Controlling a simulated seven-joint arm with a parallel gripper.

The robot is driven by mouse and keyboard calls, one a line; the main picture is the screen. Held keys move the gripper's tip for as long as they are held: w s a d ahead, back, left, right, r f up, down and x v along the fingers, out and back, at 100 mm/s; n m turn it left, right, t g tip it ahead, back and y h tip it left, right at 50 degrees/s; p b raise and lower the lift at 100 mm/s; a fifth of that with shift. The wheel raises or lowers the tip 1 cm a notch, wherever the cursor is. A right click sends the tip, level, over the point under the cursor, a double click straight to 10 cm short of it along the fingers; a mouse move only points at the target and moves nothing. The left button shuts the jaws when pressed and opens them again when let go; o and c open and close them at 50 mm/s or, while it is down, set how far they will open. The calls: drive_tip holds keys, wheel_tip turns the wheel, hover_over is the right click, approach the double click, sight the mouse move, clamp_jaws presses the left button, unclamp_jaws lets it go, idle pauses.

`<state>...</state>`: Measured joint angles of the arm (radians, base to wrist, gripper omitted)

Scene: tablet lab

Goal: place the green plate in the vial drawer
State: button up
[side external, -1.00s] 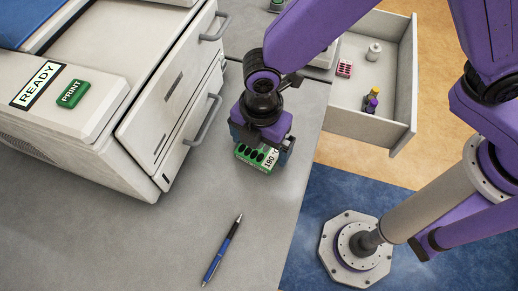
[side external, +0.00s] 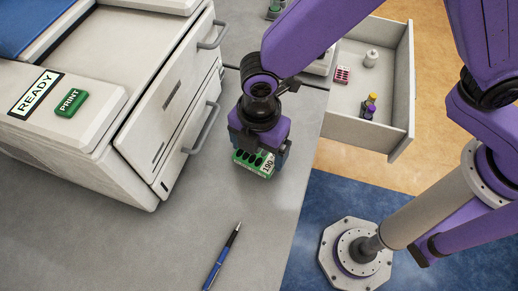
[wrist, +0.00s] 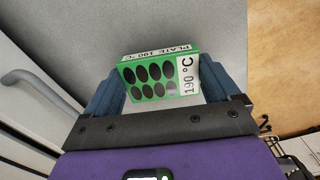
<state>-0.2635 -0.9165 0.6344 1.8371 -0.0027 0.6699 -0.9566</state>
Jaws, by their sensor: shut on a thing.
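The green plate (side external: 254,162) has dark oval wells and a white label reading 190 °C. In the wrist view the green plate (wrist: 158,80) sits between the two blue fingers of my gripper (wrist: 165,88), which is shut on it. In the side view my gripper (side external: 258,150) points down and holds the plate over the grey bench; I cannot tell how far above the surface it is. The vial drawer (side external: 348,128) is open at the upper right. It holds a red plate (side external: 342,75), a white bottle (side external: 371,58) and a small purple and yellow vial (side external: 370,105).
A large printer-like machine (side external: 120,110) with drawer handles stands close on the left. A blue pen (side external: 223,255) lies on the bench (side external: 130,240) in front. The drawer has bare floor between its contents.

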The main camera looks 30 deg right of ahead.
drive_tip(key=s+d+r, duration=0.8)
drive_tip(key=d+r, duration=0.3)
drive_tip(key=r, duration=0.1)
drive_tip(key=w+d+f+m, duration=0.3)
drive_tip(key=w+d+m, duration=0.9)
drive_tip(key=w+m, duration=0.3)
drive_tip(key=w+d+f+m, duration=0.1)
drive_tip(key=w+d+m, duration=0.35)
drive_tip(key=d, duration=0.35)
drive_tip(key=w+d+f+m, duration=0.1)
drive_tip(key=w+d+m, duration=0.2)
drive_tip(key=d+m, duration=0.35)
drive_tip(key=s+d+f+m, duration=0.1)
drive_tip(key=d+f+m, duration=0.8)
drive_tip(key=f+m, duration=0.4)
drive_tip(key=s+d+f+m, duration=0.2)
drive_tip(key=d+f+m, duration=0.7)
drive_tip(key=f+m, duration=0.4)
approach(365, 87)
drive_tip(key=shift+s+a+f, duration=0.45)
drive_tip(key=shift+s+f, duration=0.35)
drive_tip(key=shift+s, duration=0.05)
drive_tip(key=shift+w+d+f, duration=0.25)
drive_tip(key=shift+w+f, duration=0.25)
drive_tip(key=shift+f, duration=0.1)
drive_tip(key=shift+w+d+f, duration=0.1)
drive_tip(key=shift+w+f, duration=0.15)
drive_tip(key=shift+f, duration=1.55)
